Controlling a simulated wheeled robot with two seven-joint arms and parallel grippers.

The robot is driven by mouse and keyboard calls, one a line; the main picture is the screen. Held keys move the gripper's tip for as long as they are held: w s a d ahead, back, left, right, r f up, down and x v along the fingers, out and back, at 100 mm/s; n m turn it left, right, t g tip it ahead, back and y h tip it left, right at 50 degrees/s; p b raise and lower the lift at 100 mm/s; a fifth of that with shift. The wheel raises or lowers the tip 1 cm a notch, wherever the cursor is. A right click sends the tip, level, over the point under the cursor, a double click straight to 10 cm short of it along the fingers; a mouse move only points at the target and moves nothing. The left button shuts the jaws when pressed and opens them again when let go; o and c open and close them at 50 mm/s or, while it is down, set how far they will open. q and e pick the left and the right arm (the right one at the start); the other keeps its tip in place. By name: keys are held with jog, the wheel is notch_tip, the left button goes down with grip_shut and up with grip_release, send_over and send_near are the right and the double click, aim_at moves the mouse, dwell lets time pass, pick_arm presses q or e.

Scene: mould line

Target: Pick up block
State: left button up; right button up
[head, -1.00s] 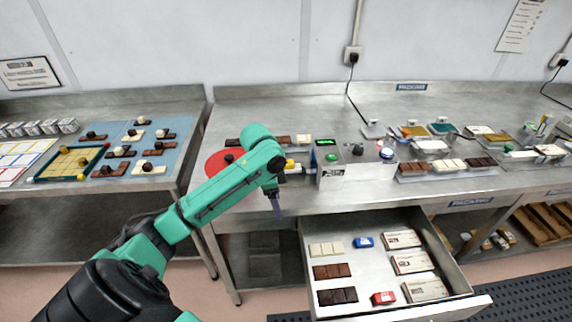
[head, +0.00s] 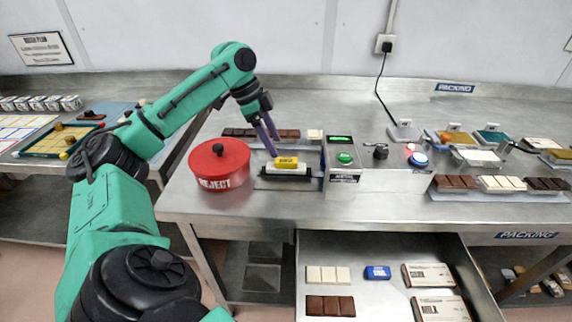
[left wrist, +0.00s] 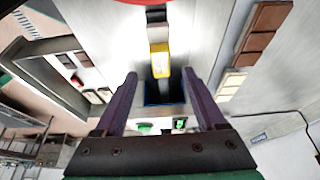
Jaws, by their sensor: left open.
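In the left wrist view the yellow block (left wrist: 160,60) lies beyond the gap between the open fingertips (left wrist: 160,77). Nothing is held between them. Whether a finger touches the block I cannot tell. My right gripper is not in view.
The red reject bin (head: 219,165) stands close left of the block, and the control box (head: 342,170) close right. Chocolate bars (head: 258,133) lie behind. An open drawer (head: 390,245) with bars and boxes juts out below the counter.

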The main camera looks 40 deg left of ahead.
aim_at(286, 159)
pick_arm(q)
jog(key=x, duration=0.5)
jog(key=shift+w+d+r+p, duration=0.2)
jog(key=shift+d+p, duration=0.05)
jog(key=shift+p, duration=0.05)
jog(key=shift+d+f, duration=0.15)
jog(key=shift+f, duration=0.35)
jog(key=shift+w, duration=0.1)
jog(key=shift+c, duration=1.2)
grip_shut()
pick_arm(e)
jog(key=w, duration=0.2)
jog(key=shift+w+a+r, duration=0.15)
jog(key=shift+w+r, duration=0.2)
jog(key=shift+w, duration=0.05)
